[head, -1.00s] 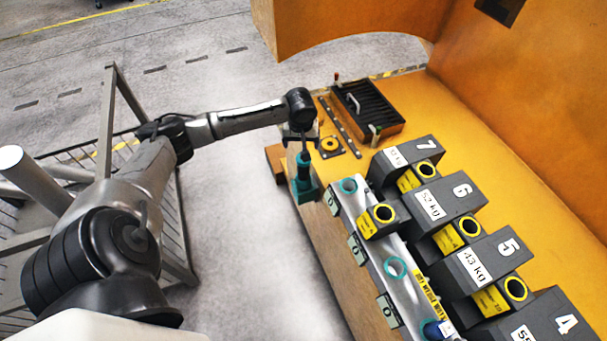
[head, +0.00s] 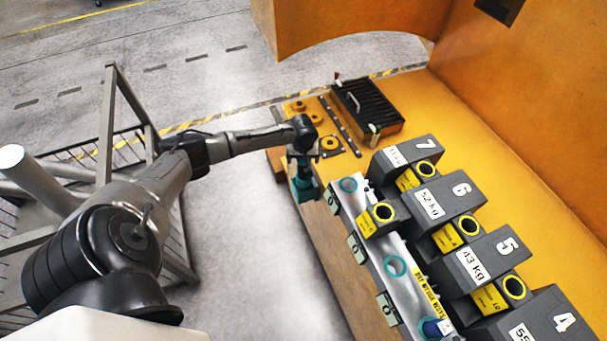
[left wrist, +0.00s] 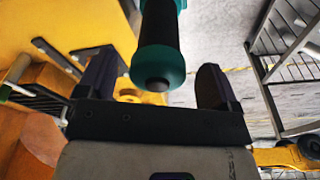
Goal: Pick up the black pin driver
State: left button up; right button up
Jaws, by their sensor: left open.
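The pin driver (head: 303,187), teal with a black grip, stands upright at the near left edge of the yellow bench. In the left wrist view, its black grip (left wrist: 158,28) and teal end cap (left wrist: 157,70) show between my two fingers. My left gripper (head: 302,153) is directly above it in the head view and hides its upper part. The left gripper in the wrist view (left wrist: 155,85) is open, with a gap on both sides of the driver, so it does not grip it. My right gripper is not in view.
A silver rail with teal rings (head: 395,266) runs just right of the driver. Numbered dark castings (head: 437,200) stand beyond it. A black slotted tray (head: 368,107) lies at the back. Floor left of the bench is free; a metal railing (head: 112,110) stands further left.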

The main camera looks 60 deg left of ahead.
aim_at(304, 176)
pick_arm(q)
jog(key=shift+w+a+f, duration=0.1)
jog(key=shift+f, duration=0.65)
jog(key=shift+w+a+f, duration=0.1)
jog(key=shift+f, duration=0.6)
jog(key=shift+c, duration=0.2)
grip_shut()
jog(key=shift+r, duration=0.1)
